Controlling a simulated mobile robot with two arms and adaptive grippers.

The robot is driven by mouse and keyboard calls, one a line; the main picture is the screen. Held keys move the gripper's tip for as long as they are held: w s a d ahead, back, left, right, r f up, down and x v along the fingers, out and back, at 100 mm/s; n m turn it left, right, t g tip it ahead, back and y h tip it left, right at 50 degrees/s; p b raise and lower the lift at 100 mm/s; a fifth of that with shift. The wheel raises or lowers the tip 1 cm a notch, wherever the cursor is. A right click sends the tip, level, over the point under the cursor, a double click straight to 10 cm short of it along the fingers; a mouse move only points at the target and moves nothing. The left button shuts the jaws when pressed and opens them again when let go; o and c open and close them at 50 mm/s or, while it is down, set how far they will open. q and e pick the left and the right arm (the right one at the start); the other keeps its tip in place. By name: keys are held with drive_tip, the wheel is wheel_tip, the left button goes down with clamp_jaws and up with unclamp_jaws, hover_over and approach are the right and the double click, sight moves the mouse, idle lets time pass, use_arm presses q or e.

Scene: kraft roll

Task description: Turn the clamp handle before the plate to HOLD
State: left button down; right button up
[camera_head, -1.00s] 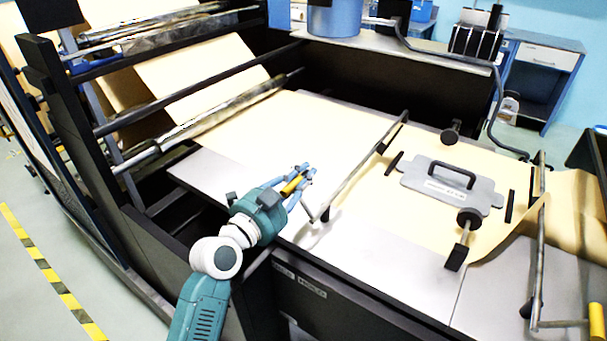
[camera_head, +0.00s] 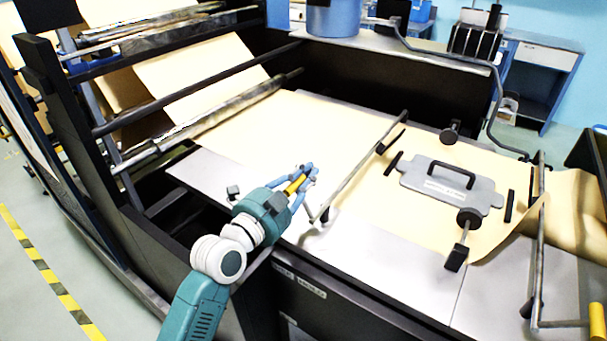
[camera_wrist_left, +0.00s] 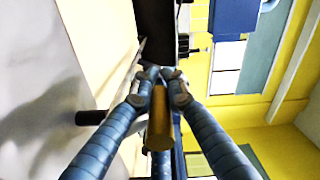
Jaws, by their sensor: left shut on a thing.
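The yellow clamp handle (camera_head: 293,187) is at the near end of the left clamp bar (camera_head: 352,171), which lies across the brown paper. My left gripper (camera_head: 303,178) is shut on this handle. In the left wrist view the yellow grip (camera_wrist_left: 159,128) sits between the two blue fingers (camera_wrist_left: 158,92). The grey plate (camera_head: 420,178) with a black arched handle lies flat on the paper, right of this bar. Labels (camera_head: 312,288) on the bench front are too small to read. My right gripper is not in view.
A second clamp bar (camera_head: 540,235) with a yellow handle (camera_head: 597,322) stands right of the plate. Black-knobbed clamps (camera_head: 469,219) flank the plate. Paper rolls and dark rods (camera_head: 200,100) are at the left. The bare metal top (camera_head: 375,250) in front is clear.

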use_arm(q)
drive_tip(key=s+d+m+p, duration=0.3)
drive_tip(key=s+d+m, duration=0.2)
drive_tip(key=m, duration=0.7)
drive_tip(key=shift+s+d, duration=0.25)
drive_tip(key=shift+d, duration=1)
drive_tip(key=c, duration=1.7)
unclamp_jaws()
drive_tip(key=v, duration=1.2)
